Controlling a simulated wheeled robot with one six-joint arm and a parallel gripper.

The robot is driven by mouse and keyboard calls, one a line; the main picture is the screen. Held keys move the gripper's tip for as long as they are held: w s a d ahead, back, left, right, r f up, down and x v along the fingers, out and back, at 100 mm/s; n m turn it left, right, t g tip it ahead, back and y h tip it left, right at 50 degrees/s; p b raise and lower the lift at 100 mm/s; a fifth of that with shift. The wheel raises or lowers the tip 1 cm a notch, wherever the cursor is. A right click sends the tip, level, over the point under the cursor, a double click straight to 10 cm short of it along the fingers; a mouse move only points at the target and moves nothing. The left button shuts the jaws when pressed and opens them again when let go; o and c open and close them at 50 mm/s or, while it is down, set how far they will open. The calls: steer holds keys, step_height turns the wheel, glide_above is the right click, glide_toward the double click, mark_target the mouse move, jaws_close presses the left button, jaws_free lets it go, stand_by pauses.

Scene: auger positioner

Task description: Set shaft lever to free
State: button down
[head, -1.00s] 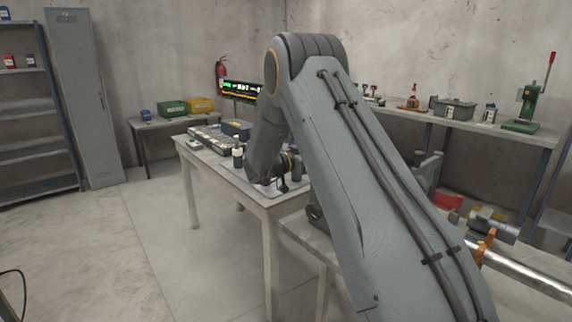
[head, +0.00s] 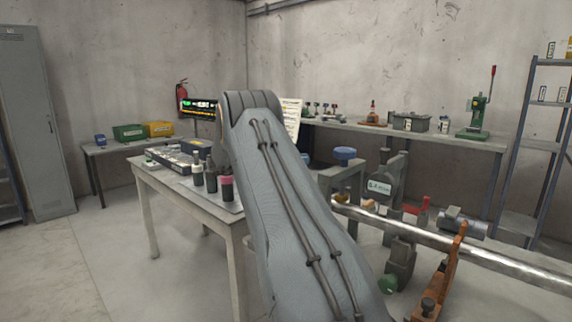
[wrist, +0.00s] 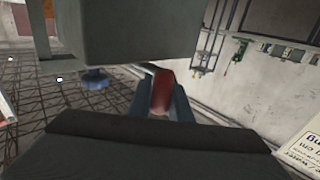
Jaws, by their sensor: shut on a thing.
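In the wrist view my gripper (wrist: 160,105) has its two fingers on either side of a red handle (wrist: 160,88) and is shut on it. The handle sits just below and beside a large grey block (wrist: 130,30). I cannot tell how far the handle is turned, and no "free" marking is readable. In the head view my arm hides the gripper and this handle. The steel shaft (head: 470,250) runs to the right from a grey bracket (head: 378,188) with a label plate. Another red part (head: 424,205) stands behind the shaft.
A blue knob (wrist: 95,78) is left of the gripper in the wrist view. A blue-topped knob (head: 345,154) shows right of my arm in the head view. The table (head: 190,205) at left holds dark cups and cases. A back bench (head: 440,137) lines the wall.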

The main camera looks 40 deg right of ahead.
steer(key=shift+d+r, duration=0.1)
steer(key=shift+r, duration=0.05)
steer(key=c, duration=1.6)
jaws_free()
steer(key=shift+c, duration=0.2)
steer(key=b+v, duration=0.1)
steer(key=v, duration=0.6)
steer(key=shift+w+a, duration=0.25)
steer(key=shift+a, duration=0.05)
